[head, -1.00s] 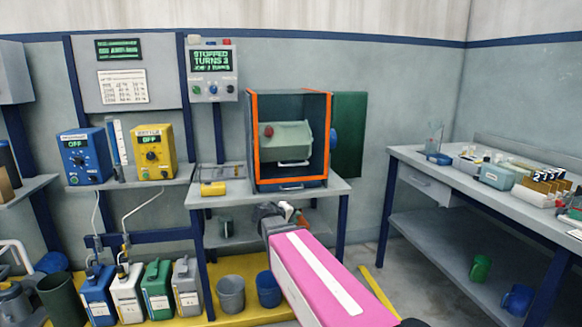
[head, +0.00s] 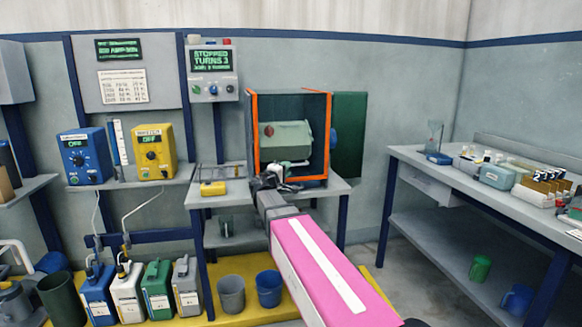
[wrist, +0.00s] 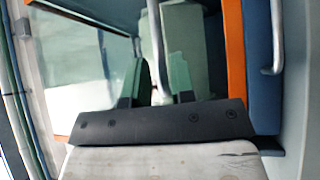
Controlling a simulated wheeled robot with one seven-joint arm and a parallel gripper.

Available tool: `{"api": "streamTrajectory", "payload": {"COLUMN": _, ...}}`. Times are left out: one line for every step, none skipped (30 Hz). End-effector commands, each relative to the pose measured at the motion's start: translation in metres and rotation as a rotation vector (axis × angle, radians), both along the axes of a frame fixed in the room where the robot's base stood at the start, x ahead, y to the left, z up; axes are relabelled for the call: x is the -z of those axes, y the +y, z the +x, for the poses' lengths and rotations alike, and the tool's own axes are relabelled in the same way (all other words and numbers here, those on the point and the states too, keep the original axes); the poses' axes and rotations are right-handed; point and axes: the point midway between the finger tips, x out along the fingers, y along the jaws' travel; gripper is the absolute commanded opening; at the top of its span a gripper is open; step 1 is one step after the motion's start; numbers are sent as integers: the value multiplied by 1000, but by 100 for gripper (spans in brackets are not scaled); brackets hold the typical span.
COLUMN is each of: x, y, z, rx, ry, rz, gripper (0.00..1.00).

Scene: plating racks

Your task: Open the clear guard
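The clear guard (head: 328,130) is an orange-edged transparent panel on the front of a dark blue box; it looks closed. A pale green drum (head: 288,134) shows through it. The guard's pale bar handle (wrist: 156,30) runs lengthwise in the wrist view, beside the orange edge (wrist: 236,60). My gripper (head: 282,172) is at the guard's lower front. In the wrist view its two green-padded fingers (wrist: 160,78) stand apart with the handle between them. Small gaps seem to show on each side; contact is unclear. In the head view my gripper partly hides the handle.
The box stands on a grey bench (head: 215,200) with a yellow block (head: 213,188) at left. A second bar handle (wrist: 276,40) is on the blue base below the guard. A control panel (head: 211,74) reads stopped. Another bench (head: 420,183) stands at right.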

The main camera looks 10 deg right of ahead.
Motion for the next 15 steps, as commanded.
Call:
{"api": "streamTrajectory", "payload": {"x": -1, "y": -7, "z": 8, "rx": 2, "ry": 0, "rz": 0, "gripper": 23}}
{"api": "streamTrajectory", "payload": {"x": -2, "y": -10, "z": 11, "rx": 3, "ry": 0, "rz": 1, "gripper": 23}}
{"api": "streamTrajectory", "payload": {"x": -2, "y": -13, "z": 14, "rx": 2, "ry": 0, "rz": 0, "gripper": 23}}
{"api": "streamTrajectory", "payload": {"x": -3, "y": -16, "z": 17, "rx": 2, "ry": 0, "rz": 0, "gripper": 23}}
{"api": "streamTrajectory", "payload": {"x": -3, "y": -18, "z": 19, "rx": 1, "ry": 0, "rz": 0, "gripper": 23}}
{"api": "streamTrajectory", "payload": {"x": -4, "y": -21, "z": 21, "rx": 1, "ry": 0, "rz": 0, "gripper": 23}}
{"api": "streamTrajectory", "payload": {"x": -4, "y": -22, "z": 23, "rx": 1, "ry": 0, "rz": 0, "gripper": 23}}
{"api": "streamTrajectory", "payload": {"x": -4, "y": -24, "z": 24, "rx": 1, "ry": 0, "rz": 0, "gripper": 23}}
{"api": "streamTrajectory", "payload": {"x": -4, "y": -25, "z": 25, "rx": 1, "ry": 0, "rz": 0, "gripper": 23}}
{"api": "streamTrajectory", "payload": {"x": -5, "y": -26, "z": 26, "rx": 1, "ry": 0, "rz": 0, "gripper": 23}}
{"api": "streamTrajectory", "payload": {"x": -5, "y": -27, "z": 26, "rx": 1, "ry": 0, "rz": 0, "gripper": 23}}
{"api": "streamTrajectory", "payload": {"x": -5, "y": -27, "z": 26, "rx": 1, "ry": 0, "rz": 0, "gripper": 23}}
{"api": "streamTrajectory", "payload": {"x": -5, "y": -28, "z": 27, "rx": 1, "ry": 1, "rz": 1, "gripper": 23}}
{"api": "streamTrajectory", "payload": {"x": -5, "y": -28, "z": 27, "rx": 1, "ry": 1, "rz": 1, "gripper": 23}}
{"api": "streamTrajectory", "payload": {"x": -5, "y": -28, "z": 27, "rx": 1, "ry": 1, "rz": 1, "gripper": 23}}
